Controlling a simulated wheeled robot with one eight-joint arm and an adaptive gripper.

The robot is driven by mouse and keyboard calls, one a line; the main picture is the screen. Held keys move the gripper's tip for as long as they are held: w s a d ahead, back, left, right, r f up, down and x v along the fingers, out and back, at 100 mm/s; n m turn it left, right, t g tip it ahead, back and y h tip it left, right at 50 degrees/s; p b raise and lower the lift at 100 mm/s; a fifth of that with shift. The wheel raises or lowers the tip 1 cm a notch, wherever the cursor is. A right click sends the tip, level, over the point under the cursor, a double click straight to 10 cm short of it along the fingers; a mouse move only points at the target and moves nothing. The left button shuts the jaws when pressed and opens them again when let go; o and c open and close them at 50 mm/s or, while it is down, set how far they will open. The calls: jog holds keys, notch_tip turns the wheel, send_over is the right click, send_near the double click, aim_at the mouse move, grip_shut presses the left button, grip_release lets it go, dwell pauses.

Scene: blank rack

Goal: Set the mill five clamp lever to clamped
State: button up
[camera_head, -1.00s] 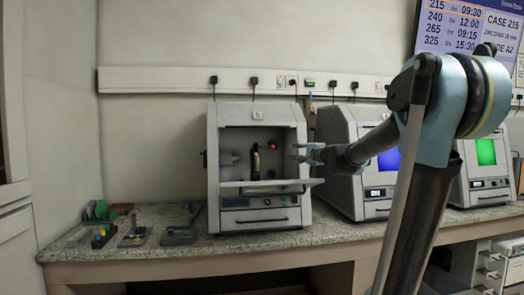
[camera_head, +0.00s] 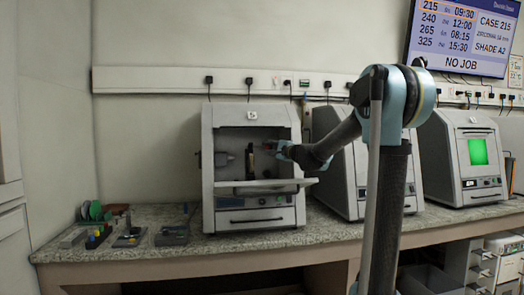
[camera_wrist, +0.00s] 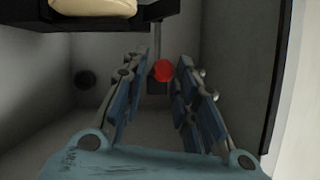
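The open mill (camera_head: 208,160) stands at the middle of the bench with its front door folded down. The clamp lever's round red knob (camera_wrist: 162,70) sits on a thin grey stem inside the chamber. In the head view the knob is hard to make out beside my gripper (camera_head: 281,148), which reaches into the chamber from the right. In the wrist view my gripper (camera_wrist: 159,82) is open. The knob appears in the gap between the two fingertips, nearer the right finger. I cannot tell whether either finger touches it.
A dark holder with a pale block (camera_wrist: 92,7) hangs at the wrist view's top left, close to the fingers. The lowered door (camera_head: 265,184) lies below my wrist. More mills stand to the right. Small tools and trays (camera_head: 130,238) lie on the bench at left.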

jog(key=x, duration=0.7)
jog(key=shift+a, duration=0.1)
jog(key=shift+w, duration=0.1)
grip_shut()
